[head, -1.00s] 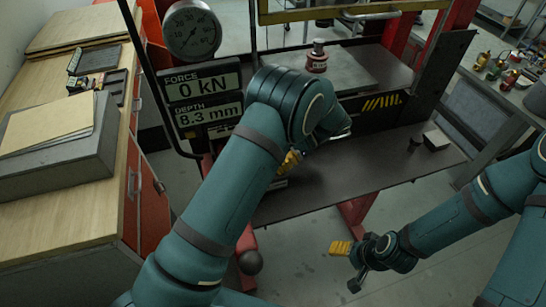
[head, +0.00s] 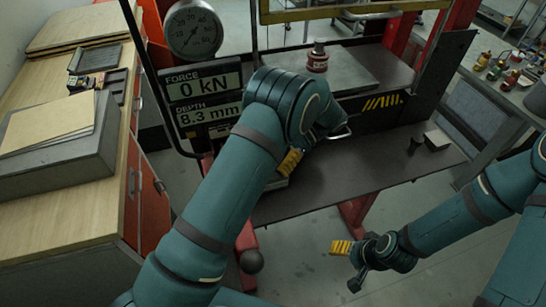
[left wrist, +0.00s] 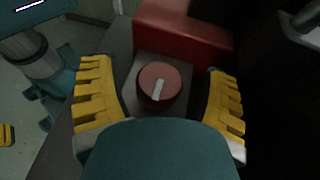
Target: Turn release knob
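The release knob (left wrist: 159,84) is a round red knob with a white pointer mark, on a grey block seen in the left wrist view. My left gripper (left wrist: 160,98) is open, with one yellow finger on each side of the knob. Gaps show between the fingers and the knob, so neither appears to touch it. In the head view one yellow finger of my left gripper (head: 290,162) shows beside the arm, which hides the knob. My right gripper (head: 350,262) hangs low over the floor, away from the press; its opening is unclear.
A press with a dark lower shelf (head: 375,170) stands ahead. A display (head: 202,98) reads 0 kN and 8.3 mm below a dial gauge (head: 193,30). A red part (left wrist: 185,32) lies just beyond the knob. A wooden bench (head: 75,205) is at the left.

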